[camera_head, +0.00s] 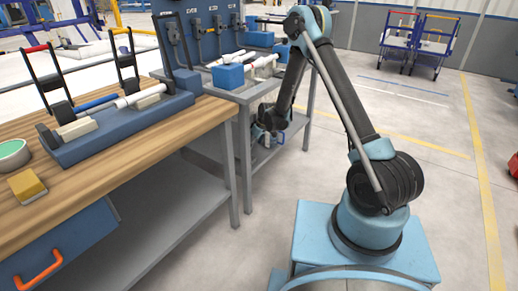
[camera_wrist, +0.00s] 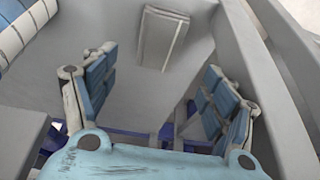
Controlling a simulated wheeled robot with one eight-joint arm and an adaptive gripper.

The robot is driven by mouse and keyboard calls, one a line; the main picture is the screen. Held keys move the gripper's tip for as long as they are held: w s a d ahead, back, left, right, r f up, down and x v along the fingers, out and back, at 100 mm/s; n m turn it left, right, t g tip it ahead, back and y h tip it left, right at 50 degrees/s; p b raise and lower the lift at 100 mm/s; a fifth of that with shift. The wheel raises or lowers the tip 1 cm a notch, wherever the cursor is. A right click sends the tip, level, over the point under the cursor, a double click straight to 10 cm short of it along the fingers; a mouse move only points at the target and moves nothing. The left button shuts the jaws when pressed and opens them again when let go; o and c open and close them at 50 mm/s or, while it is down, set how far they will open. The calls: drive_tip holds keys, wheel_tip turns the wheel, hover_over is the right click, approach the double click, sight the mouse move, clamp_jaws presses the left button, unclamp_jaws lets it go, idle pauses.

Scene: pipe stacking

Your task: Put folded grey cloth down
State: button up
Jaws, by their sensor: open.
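A flat grey rectangular piece (camera_wrist: 161,38), which looks like the folded grey cloth, lies on a grey surface ahead of my gripper in the wrist view. A pale strip runs along its right side. My gripper (camera_wrist: 158,85) is open, with its blue-padded fingers apart and nothing between them. The cloth lies beyond the fingertips, apart from them. In the head view my gripper (camera_head: 266,134) is low beside the grey metal table, below its top. The cloth cannot be made out in that view.
The grey table's legs (camera_head: 243,160) stand close to my gripper. White and blue rolls (camera_wrist: 25,32) show at the wrist view's upper left, and a grey beam (camera_wrist: 265,75) runs along the right. The wooden workbench (camera_head: 150,150) stands left.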

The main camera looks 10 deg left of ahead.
drive_tip(key=s+d+r+m+h, duration=0.1)
drive_tip(key=s+d+r+m, duration=0.1)
drive_tip(key=d+r, duration=1)
drive_tip(key=s+d+r+m, duration=0.3)
drive_tip(key=d+r, duration=0.6)
drive_tip(key=r, duration=0.4)
drive_tip(key=s+d+r+m+h, duration=0.1)
drive_tip(key=s+d+r, duration=0.3)
drive_tip(key=s+d, duration=0.15)
drive_tip(key=s+d+r+m, duration=0.2)
drive_tip(key=s+d+r, duration=0.25)
drive_tip(key=d, duration=0.25)
drive_tip(key=s+d+f+m, duration=0.1)
drive_tip(key=s+d, duration=0.3)
drive_tip(key=s, duration=0.4)
drive_tip(key=s+d+f+m+h, duration=0.1)
drive_tip(key=s+d+f+m, duration=0.1)
drive_tip(key=s+d, duration=0.3)
drive_tip(key=s+d+f+m+h, duration=0.1)
drive_tip(key=s+d, duration=0.3)
drive_tip(key=s, duration=0.8)
drive_tip(key=shift+d+f+m+t, duration=0.3)
drive_tip(key=shift+d+f+m, duration=0.1)
drive_tip(key=shift+m, duration=0.3)
drive_tip(key=shift+s, duration=0.1)
drive_tip(key=shift+w+f, duration=0.15)
drive_tip(key=shift+w, duration=0.3)
